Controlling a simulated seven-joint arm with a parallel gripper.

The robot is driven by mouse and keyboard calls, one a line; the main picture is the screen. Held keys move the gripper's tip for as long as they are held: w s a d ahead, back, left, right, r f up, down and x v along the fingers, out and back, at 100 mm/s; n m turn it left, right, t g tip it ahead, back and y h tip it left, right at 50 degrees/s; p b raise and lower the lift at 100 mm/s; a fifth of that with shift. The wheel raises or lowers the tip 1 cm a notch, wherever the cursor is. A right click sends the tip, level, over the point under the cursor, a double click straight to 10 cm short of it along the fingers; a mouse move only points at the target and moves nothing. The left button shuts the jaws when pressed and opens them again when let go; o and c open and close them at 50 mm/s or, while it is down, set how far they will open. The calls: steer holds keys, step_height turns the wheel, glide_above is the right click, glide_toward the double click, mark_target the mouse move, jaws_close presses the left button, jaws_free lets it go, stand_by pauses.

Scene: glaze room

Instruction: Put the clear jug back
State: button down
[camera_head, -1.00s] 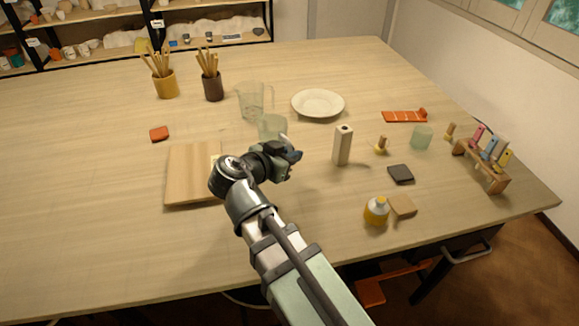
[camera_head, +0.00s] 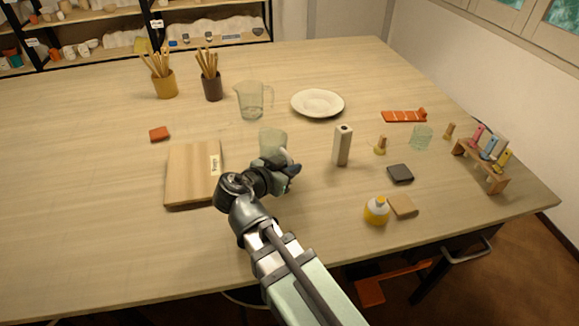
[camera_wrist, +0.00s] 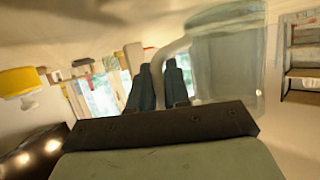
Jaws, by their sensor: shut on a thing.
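A clear, faintly greenish jug (camera_head: 272,142) is at my gripper (camera_head: 291,170), just right of the wooden board. My gripper is shut on it. In the wrist view the jug (camera_wrist: 226,60) fills the upper right, and its handle runs down between the two dark fingers (camera_wrist: 162,88). The head view does not show clearly whether its base touches the table. A second clear jug with a handle (camera_head: 252,100) stands upright on the table farther back. My wrist hides part of the grip in the head view.
A wooden board (camera_head: 190,178) with a small label lies to the left. A pale upright block (camera_head: 342,147) stands close on the right. A white plate (camera_head: 318,103) and two brush pots (camera_head: 165,84) (camera_head: 212,86) are behind. A greenish glass (camera_head: 421,138) stands farther right.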

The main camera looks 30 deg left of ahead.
steer(key=c, duration=1.1)
jaws_free()
steer(key=shift+r, duration=0.2)
steer(key=v, duration=1.2)
